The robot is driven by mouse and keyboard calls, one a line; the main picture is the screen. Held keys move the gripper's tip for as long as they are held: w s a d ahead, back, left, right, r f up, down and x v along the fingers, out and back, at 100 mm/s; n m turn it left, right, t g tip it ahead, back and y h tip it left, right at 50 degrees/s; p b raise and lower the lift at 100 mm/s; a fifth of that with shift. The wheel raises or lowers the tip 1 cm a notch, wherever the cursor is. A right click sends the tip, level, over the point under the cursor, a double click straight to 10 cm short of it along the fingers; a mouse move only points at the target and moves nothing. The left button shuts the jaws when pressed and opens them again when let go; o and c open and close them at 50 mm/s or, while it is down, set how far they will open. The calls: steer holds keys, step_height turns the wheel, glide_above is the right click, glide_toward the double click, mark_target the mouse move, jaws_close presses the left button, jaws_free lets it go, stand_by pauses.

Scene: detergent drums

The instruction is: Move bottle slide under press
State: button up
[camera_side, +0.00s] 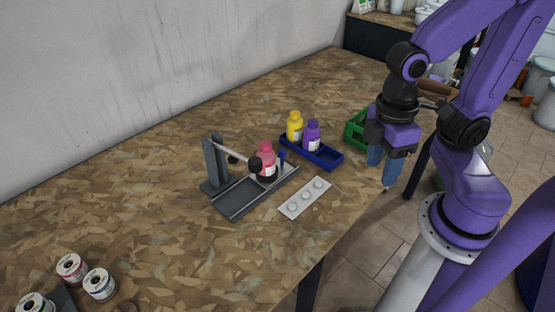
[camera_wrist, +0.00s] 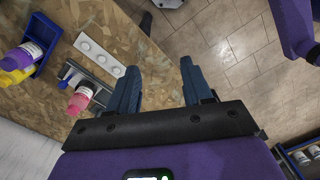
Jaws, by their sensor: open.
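A dark grey press (camera_side: 214,164) with upright posts and a light lever arm stands on the table. Its base carries a rail with a slide, and a blue knob (camera_side: 282,155) stands near the slide's right end. A pink bottle (camera_side: 266,152) stands upright on the slide, beside the black head (camera_side: 255,164) at the lever's end; whether it is directly under the head is hard to tell. The pink bottle also shows in the wrist view (camera_wrist: 80,98). My gripper (camera_side: 383,175) is open and empty, to the right of the press near the table edge; its fingers also show in the wrist view (camera_wrist: 160,92).
A blue tray (camera_side: 327,158) holds a yellow bottle (camera_side: 295,126) and a purple bottle (camera_side: 312,134). A white plate with three round spots (camera_side: 305,198) lies before the press. A green crate (camera_side: 355,130) is behind my gripper. Labelled spools (camera_side: 100,284) stand front left.

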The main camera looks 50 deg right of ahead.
mark_target(282, 150)
steer(key=w+f+m+g+y, duration=0.2)
steer(key=w+f+m+y, duration=0.3)
steer(key=w+m+y, duration=0.45)
steer(key=w+f+m+g+y, duration=0.1)
steer(key=w+f+m+y, duration=0.5)
steer(key=m, duration=0.7)
steer(key=d+f+m+t+h, duration=0.3)
steer(key=d+m+t, duration=0.1)
steer(key=m+t, duration=0.2)
steer(key=w+d+f+m+t+h, duration=0.1)
steer(key=d+f+m+t+h, duration=0.2)
steer(key=m+t, duration=0.4)
steer(key=w+d+f+m+t+h, duration=0.1)
steer(key=d+f+m+t+h, duration=0.2)
steer(key=d+m+t, duration=0.3)
steer(key=shift+f+m+t+h, duration=0.35)
steer(key=shift+f+m+t, duration=0.45)
steer(key=shift+m, duration=0.25)
steer(key=shift+s+d+f+m+h, duration=0.2)
steer(key=shift+f+m+h, duration=0.15)
steer(key=shift+m+h, duration=0.2)
steer(key=x, duration=1.7)
steer(key=shift+w+r, duration=0.15)
steer(key=shift+r, duration=0.05)
